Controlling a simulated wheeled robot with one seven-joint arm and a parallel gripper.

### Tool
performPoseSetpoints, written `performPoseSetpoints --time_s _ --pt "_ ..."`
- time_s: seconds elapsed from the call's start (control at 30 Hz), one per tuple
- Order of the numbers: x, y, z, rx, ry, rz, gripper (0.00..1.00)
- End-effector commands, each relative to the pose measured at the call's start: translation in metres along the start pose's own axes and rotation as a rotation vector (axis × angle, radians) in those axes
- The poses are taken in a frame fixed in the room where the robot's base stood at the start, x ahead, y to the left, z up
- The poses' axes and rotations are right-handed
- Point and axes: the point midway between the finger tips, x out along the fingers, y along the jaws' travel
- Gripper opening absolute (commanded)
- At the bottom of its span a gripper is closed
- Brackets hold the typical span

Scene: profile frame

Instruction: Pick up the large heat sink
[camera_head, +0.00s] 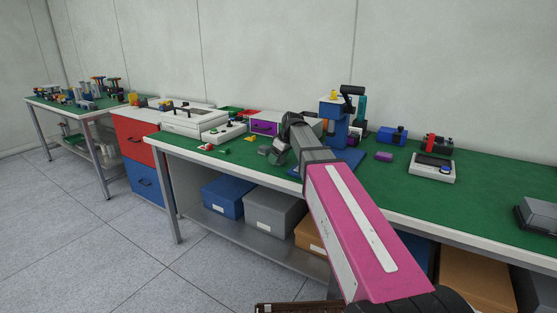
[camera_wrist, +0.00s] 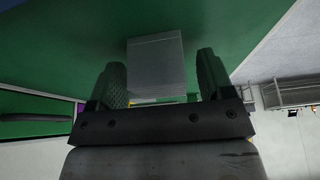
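A grey block with fine lines on its face, apparently the large heat sink (camera_wrist: 156,68), shows in the wrist view just beyond and between the fingertips of my gripper (camera_wrist: 161,78). My gripper is open, with a clear gap between the block and the right finger; the left finger looks close to the block's edge. I cannot tell if it touches. In the head view, my gripper (camera_head: 277,154) is low over the green bench top, left of the blue machine. Small grey shapes there are partly merged with the gripper, so the heat sink is hard to separate.
A blue upright machine (camera_head: 335,122) stands close right of my gripper. A purple-fronted drawer box (camera_head: 265,127) is behind it. A white scale (camera_head: 432,167) and a blue vise (camera_head: 392,135) are farther right. Small green and yellow parts (camera_head: 223,151) lie left. Bare green bench top (camera_head: 480,188) lies right.

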Motion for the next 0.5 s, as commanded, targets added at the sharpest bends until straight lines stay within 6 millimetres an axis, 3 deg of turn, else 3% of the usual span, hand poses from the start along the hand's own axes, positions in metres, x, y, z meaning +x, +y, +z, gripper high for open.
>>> performPoseSetpoints --time_s 0.03,0.13,0.17,0.5 --pt "-0.0001 0.0000 0.0001 0.000 0.000 0.000 0.57" --pt "-0.0001 -0.0001 0.0001 0.000 0.000 0.000 0.24" --pt "-0.0001 -0.0001 0.0001 0.000 0.000 0.000 0.20" --pt "-0.0015 0.0000 -0.0006 0.000 0.000 0.000 0.20"
